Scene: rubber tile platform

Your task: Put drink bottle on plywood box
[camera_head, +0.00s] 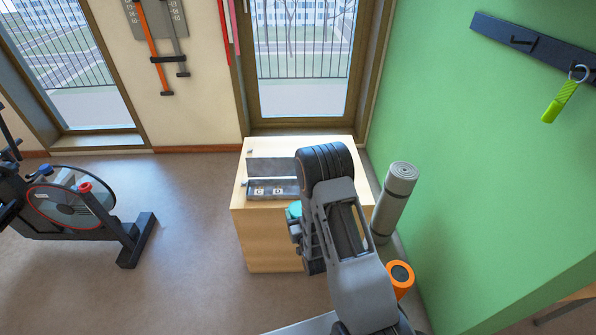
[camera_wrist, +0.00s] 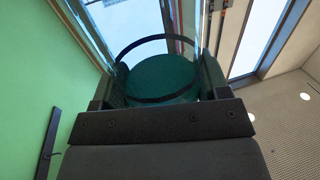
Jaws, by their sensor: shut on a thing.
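The plywood box (camera_head: 262,240) stands on the floor below the glazed door, with a pale wooden top and front. My gripper (camera_wrist: 162,85) is shut on the drink bottle (camera_wrist: 162,76), whose dark teal round end with a black loop shows between the fingers in the wrist view. In the head view a small teal part of the bottle (camera_head: 293,211) shows left of my arm, in front of the box's front edge in the picture. My arm hides most of the bottle and gripper there. I cannot tell whether the bottle touches the box.
A rolled grey mat (camera_head: 393,202) stands right of the box, with an orange roller (camera_head: 401,275) nearer. An exercise bike (camera_head: 75,210) is at left.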

